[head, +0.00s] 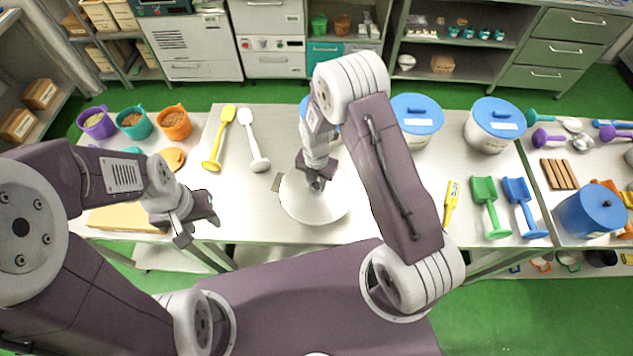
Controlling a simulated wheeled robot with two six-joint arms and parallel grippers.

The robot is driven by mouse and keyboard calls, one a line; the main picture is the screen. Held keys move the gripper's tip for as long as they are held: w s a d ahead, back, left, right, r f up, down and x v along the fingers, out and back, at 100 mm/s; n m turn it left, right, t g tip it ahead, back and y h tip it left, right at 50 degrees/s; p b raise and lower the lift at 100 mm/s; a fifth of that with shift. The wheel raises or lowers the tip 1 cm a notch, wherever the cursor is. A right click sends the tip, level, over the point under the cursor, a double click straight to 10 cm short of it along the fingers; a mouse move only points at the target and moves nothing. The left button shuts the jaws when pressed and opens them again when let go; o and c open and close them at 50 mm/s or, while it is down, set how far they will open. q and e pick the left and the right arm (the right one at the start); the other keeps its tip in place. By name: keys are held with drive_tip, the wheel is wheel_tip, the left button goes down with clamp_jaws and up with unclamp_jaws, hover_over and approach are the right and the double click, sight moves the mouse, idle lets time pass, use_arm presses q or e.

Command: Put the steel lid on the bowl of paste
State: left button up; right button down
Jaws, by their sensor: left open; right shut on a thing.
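The steel lid (315,206) is a pale round disc over the middle of the steel table, near its front edge. My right gripper (315,184) points down at its centre and is shut on it, at the top. The bowl of paste is not visible; the lid may hide it. I cannot tell whether the lid rests on something or is held above it. A small grey-brown tab (277,182) shows at the lid's left edge. My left gripper (201,218) is open and empty, near the front edge, left of the lid.
A yellow spatula (218,140) and a white spatula (253,140) lie behind left. Purple (96,124), teal (134,124) and orange (174,124) tubs stand back left. Blue-lidded tubs (416,112) stand back right. Green (490,206) and blue (523,206) scoops lie at right.

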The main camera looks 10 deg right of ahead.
idle(0.3)
drive_tip(key=c, duration=0.5)
unclamp_jaws()
drive_tip(key=shift+r+p, duration=2.8)
drive_tip(key=shift+r, duration=0.75)
drive_tip(key=shift+f, duration=0.1)
